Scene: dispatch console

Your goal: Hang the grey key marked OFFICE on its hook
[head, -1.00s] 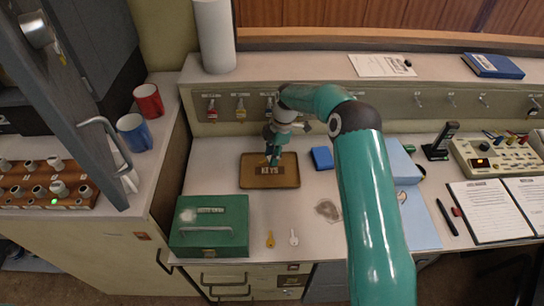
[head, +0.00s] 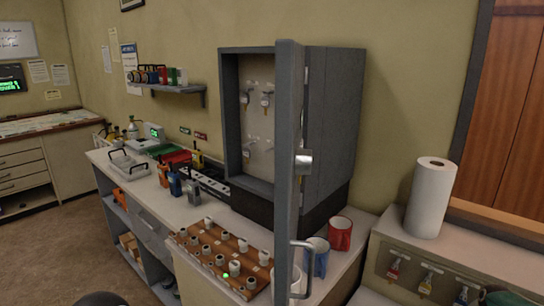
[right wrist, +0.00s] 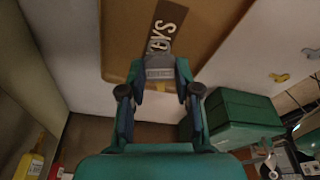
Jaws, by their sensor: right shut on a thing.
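My right gripper (right wrist: 158,98) is shut on a grey key (right wrist: 158,72) in the right wrist view. Its grey tag shows between the fingertips; its lettering is too small to read. Behind it is the brown tray (right wrist: 120,35) labelled KEYS. In the head view, a grey key cabinet (head: 340,110) stands with its door (head: 289,150) open towards me. Several keys hang on its back panel (head: 259,125), and part of the inside is hidden by the door. I cannot tell which hook is marked OFFICE. My left gripper is in neither view.
Red (head: 340,234) and blue (head: 317,258) mugs stand beside the cabinet, and a wooden rack (head: 215,262) stands in front. A green box (right wrist: 240,112) and a yellow key (right wrist: 279,77) lie near the tray.

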